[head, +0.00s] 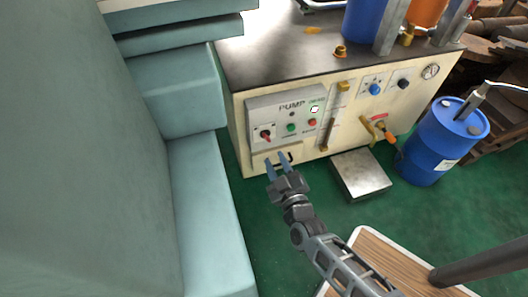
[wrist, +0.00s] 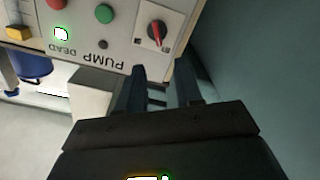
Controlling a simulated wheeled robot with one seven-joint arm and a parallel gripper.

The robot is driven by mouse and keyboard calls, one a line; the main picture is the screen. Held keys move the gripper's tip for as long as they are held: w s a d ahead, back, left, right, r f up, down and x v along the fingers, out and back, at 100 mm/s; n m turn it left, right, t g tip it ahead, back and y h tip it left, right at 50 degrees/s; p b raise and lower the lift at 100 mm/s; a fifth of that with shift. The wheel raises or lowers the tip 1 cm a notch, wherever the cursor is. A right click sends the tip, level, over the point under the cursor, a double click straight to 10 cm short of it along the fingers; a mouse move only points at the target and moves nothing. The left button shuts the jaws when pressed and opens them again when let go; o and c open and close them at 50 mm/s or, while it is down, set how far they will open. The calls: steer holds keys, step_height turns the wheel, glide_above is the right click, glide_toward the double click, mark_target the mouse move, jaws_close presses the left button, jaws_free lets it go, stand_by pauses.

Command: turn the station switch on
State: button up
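The station switch (head: 265,134) is a rotary knob with a red pointer, at the left of the grey pump panel (head: 258,107) on the front of the cream station. In the wrist view the switch (wrist: 156,32) shows upside down near the top, on its light plate, apart from my fingers. My gripper (head: 277,159) is in front of the station, just below the switch in the picture. Its two blue-grey fingers are apart with nothing between them. In the wrist view my gripper (wrist: 160,68) also shows a clear gap between the fingers. The switch is not covered.
A green button (head: 291,127) and a red button (head: 312,122) sit right of the switch. A small lit display (head: 314,109) glows above them. A teal machine (head: 205,200) stands close on the left. A metal step (head: 361,174) and a blue drum (head: 436,145) stand right.

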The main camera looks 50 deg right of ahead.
mark_target(266, 139)
steer(key=shift+f+b+x, duration=0.2)
steer(key=shift+b+x, duration=0.4)
steer(key=shift+x, duration=1.6)
steer(key=shift+f+b+x, duration=0.15)
steer(key=shift+b+x, duration=0.4)
steer(key=shift+x, duration=1.65)
steer(key=shift+s+d, duration=0.15)
steer(key=shift+d, duration=0.05)
steer(key=shift+c, duration=0.3)
jaws_close()
